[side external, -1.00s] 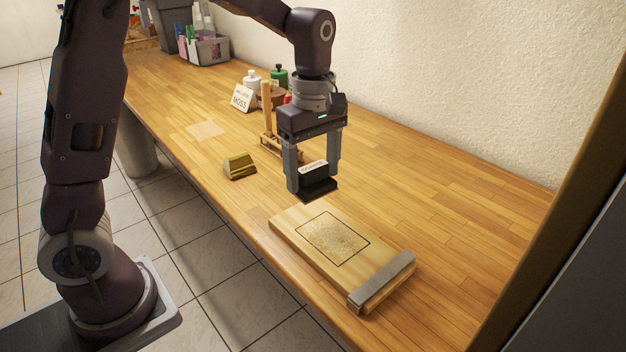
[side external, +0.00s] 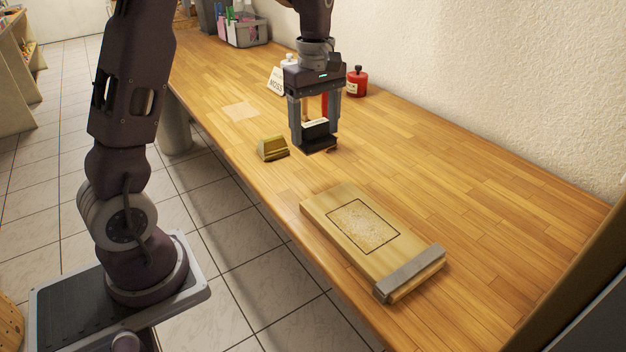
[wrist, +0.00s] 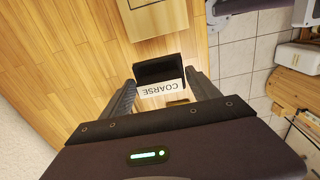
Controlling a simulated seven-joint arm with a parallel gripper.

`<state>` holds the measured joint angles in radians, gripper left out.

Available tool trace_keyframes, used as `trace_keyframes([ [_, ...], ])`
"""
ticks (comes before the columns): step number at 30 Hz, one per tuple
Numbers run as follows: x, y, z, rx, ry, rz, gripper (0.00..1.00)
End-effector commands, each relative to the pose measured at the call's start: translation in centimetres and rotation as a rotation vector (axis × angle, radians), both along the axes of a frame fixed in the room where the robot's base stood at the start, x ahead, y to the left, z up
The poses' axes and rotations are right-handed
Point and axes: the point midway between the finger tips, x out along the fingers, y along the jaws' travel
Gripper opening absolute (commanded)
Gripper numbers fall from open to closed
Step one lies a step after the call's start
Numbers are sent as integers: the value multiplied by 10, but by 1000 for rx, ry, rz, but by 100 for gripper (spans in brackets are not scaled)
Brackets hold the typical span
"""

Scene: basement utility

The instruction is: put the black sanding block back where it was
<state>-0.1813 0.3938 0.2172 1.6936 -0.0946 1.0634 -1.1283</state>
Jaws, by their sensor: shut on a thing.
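The black sanding block (side external: 318,143) has a white label that reads COARSE upside down in the wrist view (wrist: 160,88). My gripper (side external: 314,141) is shut on it, one finger at each end. The block is level and close to the tabletop; I cannot tell whether it touches. It is just right of an olive-gold block (side external: 272,148) and beyond the wooden board (side external: 318,206). The board carries a dark-outlined gritty rectangle (side external: 362,228) and a grey bar (side external: 410,273) across its near end. The wooden rack behind my gripper is mostly hidden.
A MOSS card (side external: 276,81) and a red bottle (side external: 357,81) stand behind my gripper. A pale square (side external: 240,110) lies on the wooden bench to the left. A grey caddy (side external: 246,32) is at the far end. The bench right of my gripper is clear.

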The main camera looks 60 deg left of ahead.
Motion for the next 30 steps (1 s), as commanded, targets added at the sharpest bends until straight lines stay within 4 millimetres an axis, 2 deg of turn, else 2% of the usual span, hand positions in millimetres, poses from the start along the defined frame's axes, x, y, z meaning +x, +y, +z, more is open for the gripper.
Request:
trace_keyframes([
  [1,-2,16,0,-1,1,13,26],
  [4,-4,34,-5,-2,2,16,26],
  [9,-6,37,-44,-3,6,15,26],
  [18,-5,37,-96,-2,3,14,26],
  [29,-5,37,-103,-1,1,14,26],
  [30,-5,37,-103,-1,1,14,74],
])
